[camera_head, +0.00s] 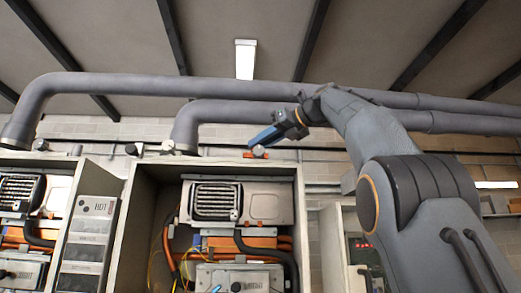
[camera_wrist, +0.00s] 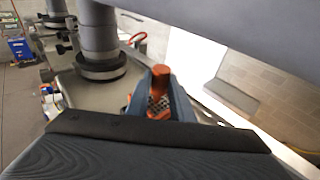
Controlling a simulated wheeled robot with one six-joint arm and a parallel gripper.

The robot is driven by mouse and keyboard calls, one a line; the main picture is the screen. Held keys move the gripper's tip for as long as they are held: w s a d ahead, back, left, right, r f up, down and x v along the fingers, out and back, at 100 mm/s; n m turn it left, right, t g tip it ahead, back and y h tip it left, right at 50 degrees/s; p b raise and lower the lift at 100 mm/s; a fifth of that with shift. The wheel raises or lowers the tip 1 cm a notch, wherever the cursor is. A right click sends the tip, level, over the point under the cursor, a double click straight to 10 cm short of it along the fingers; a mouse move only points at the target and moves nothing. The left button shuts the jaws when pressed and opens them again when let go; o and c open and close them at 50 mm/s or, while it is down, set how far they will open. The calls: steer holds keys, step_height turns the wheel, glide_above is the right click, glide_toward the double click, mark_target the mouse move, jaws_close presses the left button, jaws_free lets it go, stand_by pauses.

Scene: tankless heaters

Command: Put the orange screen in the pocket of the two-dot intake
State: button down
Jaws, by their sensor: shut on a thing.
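My gripper (camera_head: 264,138), with blue fingers, is raised above the top edge of the middle heater cabinet in the head view. In the wrist view my gripper (camera_wrist: 158,106) is shut on the orange screen (camera_wrist: 160,78), which shows an orange upper part and a mesh part between the fingers.
The open middle cabinet (camera_head: 144,200) holds a heater with a dark grille (camera_head: 216,201), hoses and wires. Another cabinet stands at left, beside a grey panel (camera_head: 89,235) marked HOT. Thick grey pipes (camera_head: 230,88) run overhead. A vertical pipe (camera_wrist: 98,35) stands left of my gripper.

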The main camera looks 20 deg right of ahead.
steer(key=shift+w+f, duration=0.1)
steer(key=shift+f, duration=1.65)
steer(key=shift+f, duration=0.1)
steer(key=shift+f, duration=0.15)
steer(key=c, duration=1.6)
jaws_free()
steer(key=shift+o, duration=0.2)
steer(key=shift+r, duration=0.35)
steer(key=b+v, duration=0.2)
steer(key=v, duration=0.9)
steer(key=shift+d+f, duration=0.1)
steer(key=shift+s+d, duration=0.1)
steer(key=shift+s, duration=0.35)
